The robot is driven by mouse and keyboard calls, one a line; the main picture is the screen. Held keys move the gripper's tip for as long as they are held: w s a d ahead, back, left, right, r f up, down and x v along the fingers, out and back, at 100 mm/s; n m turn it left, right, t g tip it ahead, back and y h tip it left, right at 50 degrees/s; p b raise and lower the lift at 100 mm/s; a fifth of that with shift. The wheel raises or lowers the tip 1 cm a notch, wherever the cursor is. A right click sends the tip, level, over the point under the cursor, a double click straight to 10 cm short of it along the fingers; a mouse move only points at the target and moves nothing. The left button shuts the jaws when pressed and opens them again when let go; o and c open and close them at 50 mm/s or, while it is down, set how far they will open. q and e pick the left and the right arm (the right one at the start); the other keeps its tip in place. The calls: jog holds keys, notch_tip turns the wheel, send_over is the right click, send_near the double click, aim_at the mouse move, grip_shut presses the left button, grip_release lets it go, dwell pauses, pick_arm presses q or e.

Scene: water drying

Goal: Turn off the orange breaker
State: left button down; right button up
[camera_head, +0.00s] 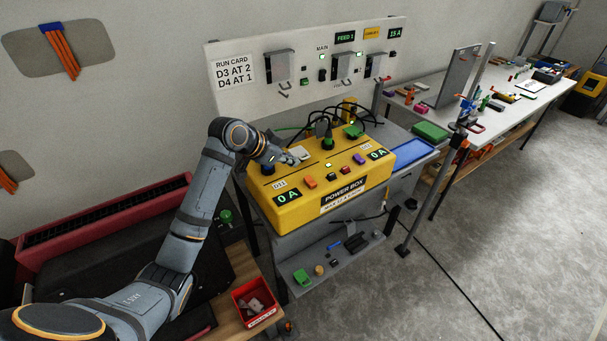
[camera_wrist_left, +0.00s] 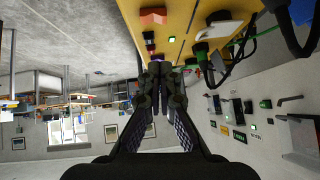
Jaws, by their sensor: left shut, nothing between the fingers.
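The yellow power box (camera_head: 290,208) stands on a grey bench. The orange breaker (camera_head: 310,181) is a small block on its top face, toward the front left, between the two green "0 A" displays. My left gripper (camera_head: 292,160) is shut and empty, above the box's rear left part, behind the orange breaker and apart from it. In the left wrist view my left gripper (camera_wrist_left: 158,70) points at the yellow box (camera_wrist_left: 205,15), which appears at the top. My right gripper is in neither view.
Other small blocks sit on the box: a red one (camera_head: 345,168) and a purple one (camera_head: 359,158). Black cables with a green plug (camera_head: 327,142) rise at the back. A wall panel (camera_head: 300,62) with switches stands behind. A blue tray (camera_head: 412,150) lies at right.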

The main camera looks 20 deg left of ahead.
pick_arm(q)
jog(key=p, duration=0.1)
send_over(309, 178)
jog(key=s, duration=0.2)
jog(key=f, duration=0.5)
jog(key=shift+s+a, duration=0.15)
jog(key=shift+a, duration=0.05)
jog(key=f, duration=0.2)
jog(key=shift+a+f+p, duration=0.25)
jog(key=shift+f+p, duration=0.1)
jog(key=shift+a+f, duration=0.1)
jog(key=shift+f, duration=0.5)
jog(key=shift+a+f, duration=0.1)
jog(key=shift+f, duration=0.2)
